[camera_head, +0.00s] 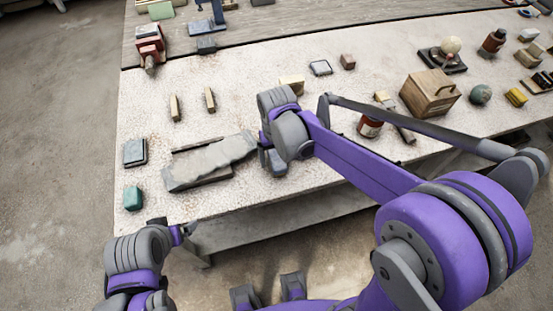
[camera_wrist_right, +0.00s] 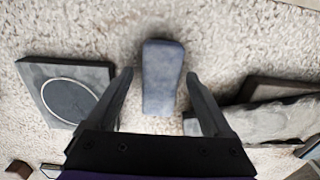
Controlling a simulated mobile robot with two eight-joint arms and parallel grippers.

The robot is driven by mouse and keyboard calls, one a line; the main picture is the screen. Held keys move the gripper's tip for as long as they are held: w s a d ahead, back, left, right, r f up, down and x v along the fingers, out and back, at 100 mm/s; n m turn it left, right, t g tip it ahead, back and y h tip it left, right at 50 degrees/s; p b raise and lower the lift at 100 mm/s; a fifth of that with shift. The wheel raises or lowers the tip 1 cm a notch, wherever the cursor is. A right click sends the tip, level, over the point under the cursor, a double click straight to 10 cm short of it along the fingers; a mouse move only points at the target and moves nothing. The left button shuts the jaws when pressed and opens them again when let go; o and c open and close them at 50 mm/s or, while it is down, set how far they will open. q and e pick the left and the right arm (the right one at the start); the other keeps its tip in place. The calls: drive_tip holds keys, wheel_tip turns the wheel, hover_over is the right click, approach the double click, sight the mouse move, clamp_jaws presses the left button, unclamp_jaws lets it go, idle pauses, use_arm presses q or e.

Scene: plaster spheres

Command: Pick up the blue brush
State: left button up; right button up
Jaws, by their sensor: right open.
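A blue block-like object, which looks like the blue brush (camera_wrist_right: 162,78), lies on the pale stone tabletop in the right wrist view. In the head view a bluish piece of it (camera_head: 277,164) shows just below my right wrist. My right gripper (camera_wrist_right: 160,75) is open, with one finger on each side of the brush and a gap on both sides. In the head view the right gripper (camera_head: 267,158) is mostly hidden by its own wrist. My left gripper (camera_head: 188,230) is at the table's near edge, away from the brush; its jaws are too small to judge.
A rough grey slab (camera_head: 210,162) lies left of my right gripper. A square plate with a round disc (camera_wrist_right: 70,92) lies on the brush's other side. A wooden box (camera_head: 430,93) stands right.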

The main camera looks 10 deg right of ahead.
sight(276, 156)
clamp_jaws()
drive_tip(key=shift+r, duration=0.1)
idle(0.3)
wheel_tip(276, 156, up, 10)
drive_tip(key=shift+r+p, duration=0.15)
drive_tip(key=shift+p, duration=0.45)
drive_tip(key=c, duration=0.7)
unclamp_jaws()
drive_tip(key=shift+c, duration=0.2)
drive_tip(key=c, duration=0.5)
